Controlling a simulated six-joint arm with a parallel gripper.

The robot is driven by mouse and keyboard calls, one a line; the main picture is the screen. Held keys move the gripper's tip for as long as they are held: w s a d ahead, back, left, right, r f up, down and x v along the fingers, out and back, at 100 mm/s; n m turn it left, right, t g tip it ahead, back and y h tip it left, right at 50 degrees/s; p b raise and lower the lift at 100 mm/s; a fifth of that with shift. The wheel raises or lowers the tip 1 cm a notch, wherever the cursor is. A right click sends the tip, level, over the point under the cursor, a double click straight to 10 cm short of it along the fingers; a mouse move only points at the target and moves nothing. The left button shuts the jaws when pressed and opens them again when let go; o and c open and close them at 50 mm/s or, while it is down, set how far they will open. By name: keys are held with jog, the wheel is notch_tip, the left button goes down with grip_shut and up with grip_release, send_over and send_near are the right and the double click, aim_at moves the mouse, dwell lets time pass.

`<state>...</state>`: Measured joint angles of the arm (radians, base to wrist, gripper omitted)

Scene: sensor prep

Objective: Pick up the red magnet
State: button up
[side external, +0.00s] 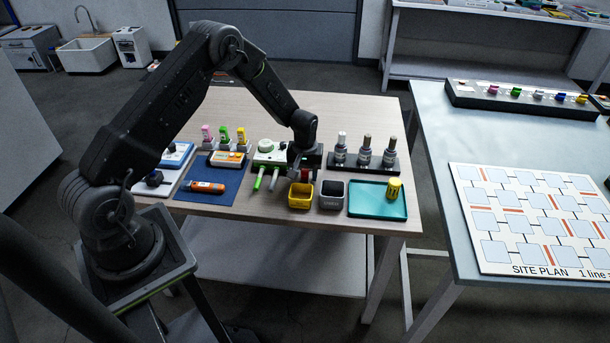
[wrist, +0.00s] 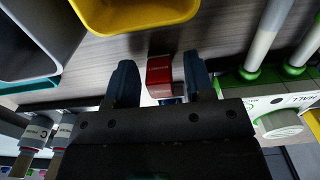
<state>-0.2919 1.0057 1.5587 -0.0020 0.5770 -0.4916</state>
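The red magnet (wrist: 159,71) is a small red block. In the wrist view it lies between the two fingers of my gripper (wrist: 160,82), with a gap on each side. A small blue piece (wrist: 170,101) shows just behind it, partly hidden by my gripper. In the side view my gripper (side external: 304,172) is low over the table, right of the white and green device, and a bit of red shows there at its fingertips. My gripper is open and I see no finger contact with the magnet.
A yellow bin (side external: 300,203) and a grey bin (side external: 332,203) stand in front of my gripper. The white and green device (side external: 265,160) with its probes is close on the left. A black rack (side external: 380,168) of bottles and a teal tray (side external: 370,208) are to the right.

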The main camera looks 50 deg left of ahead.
grip_shut()
jog(key=shift+r, duration=0.1)
jog(key=shift+r, duration=0.45)
jog(key=r, duration=0.2)
jog(key=a+r, duration=0.1)
jog(key=r, duration=0.1)
jog(key=shift+s, duration=0.35)
jog(key=s+a+r, duration=0.6)
jog(key=s+a, duration=0.1)
jog(key=shift+a, duration=0.4)
